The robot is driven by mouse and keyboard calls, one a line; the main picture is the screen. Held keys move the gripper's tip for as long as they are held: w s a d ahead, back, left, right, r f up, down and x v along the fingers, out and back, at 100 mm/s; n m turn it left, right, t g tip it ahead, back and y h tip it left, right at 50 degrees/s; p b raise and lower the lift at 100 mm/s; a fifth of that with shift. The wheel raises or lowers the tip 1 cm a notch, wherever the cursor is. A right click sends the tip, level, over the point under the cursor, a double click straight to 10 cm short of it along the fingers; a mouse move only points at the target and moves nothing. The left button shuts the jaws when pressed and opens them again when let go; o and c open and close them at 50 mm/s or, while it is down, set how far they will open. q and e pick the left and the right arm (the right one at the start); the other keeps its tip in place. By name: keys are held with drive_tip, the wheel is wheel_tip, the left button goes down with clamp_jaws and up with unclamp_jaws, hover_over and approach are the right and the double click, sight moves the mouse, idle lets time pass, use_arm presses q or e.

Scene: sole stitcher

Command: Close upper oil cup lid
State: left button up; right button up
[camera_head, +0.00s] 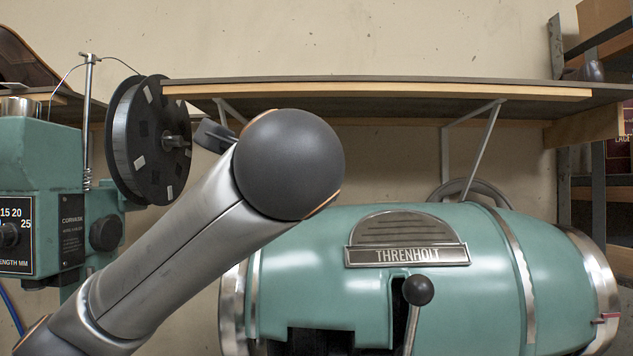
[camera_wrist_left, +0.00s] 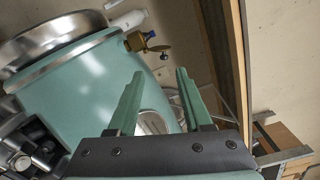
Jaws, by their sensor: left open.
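My left gripper (camera_wrist_left: 160,73) shows in the left wrist view with its two green fingers apart and nothing between them. A small brass fitting (camera_wrist_left: 135,41) sticks out from the green machine body (camera_wrist_left: 85,85) beyond the fingertips, a little left of them. It looks like an oil cup, but it is too small to tell how its lid stands. The fingers appear apart from it. In the head view my left arm crosses in front of the green machine (camera_head: 480,270) and hides part of it. My left fingers and the oil cup cannot be made out there. My right gripper is in neither view.
A wooden shelf (camera_head: 400,88) on metal brackets runs along the wall above the machine. A black lever knob (camera_head: 418,290) stands at the machine's front. A thread spool (camera_head: 150,140) and a green control unit (camera_head: 40,190) are at the left.

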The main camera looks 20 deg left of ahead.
use_arm(q)
drive_tip(key=shift+h, duration=0.3)
drive_tip(key=p+x, duration=0.1)
drive_tip(key=x, duration=0.2)
drive_tip(key=p+x, duration=0.1)
drive_tip(key=x, duration=0.3)
drive_tip(key=d+p+x, duration=0.1)
drive_tip(key=p+x, duration=0.1)
drive_tip(key=x, duration=0.1)
drive_tip(key=shift+w+r, duration=0.25)
drive_tip(key=shift+w, duration=0.15)
drive_tip(key=shift+x, duration=0.8)
drive_tip(key=shift+f, duration=0.15)
drive_tip(key=shift+c, duration=0.2)
clamp_jaws()
